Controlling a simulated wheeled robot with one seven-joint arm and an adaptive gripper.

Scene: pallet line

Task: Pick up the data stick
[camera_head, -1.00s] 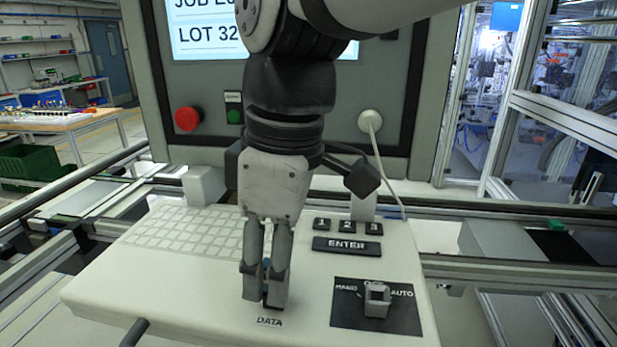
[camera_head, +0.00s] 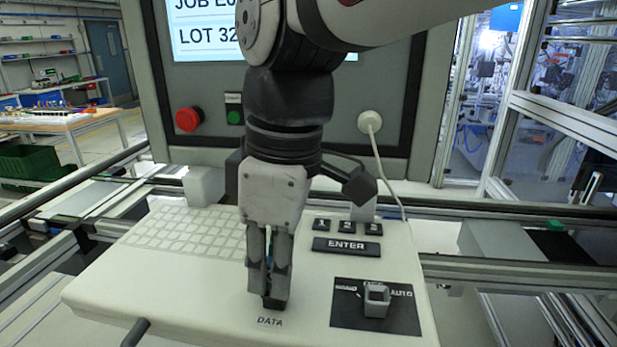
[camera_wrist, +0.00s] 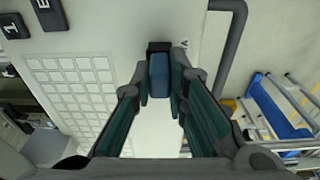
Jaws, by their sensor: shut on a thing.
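The data stick (camera_wrist: 159,75) is a small blue block with a dark end in the wrist view. It sits between the two fingertips of my gripper (camera_wrist: 159,88), which are closed on its sides. In the head view my gripper (camera_head: 268,290) points down at the pale console (camera_head: 200,300), just behind the DATA label. A dark piece shows below the fingertips there. The fingers hide most of the stick in the head view. I cannot tell whether its dark end is clear of the console.
A selector switch (camera_head: 376,298) stands on a black plate to the right. The ENTER key (camera_head: 346,245) and number keys lie behind it. A pale keypad (camera_head: 185,235) is on the left. The screen panel (camera_head: 290,130) rises behind, with a red button (camera_head: 188,119).

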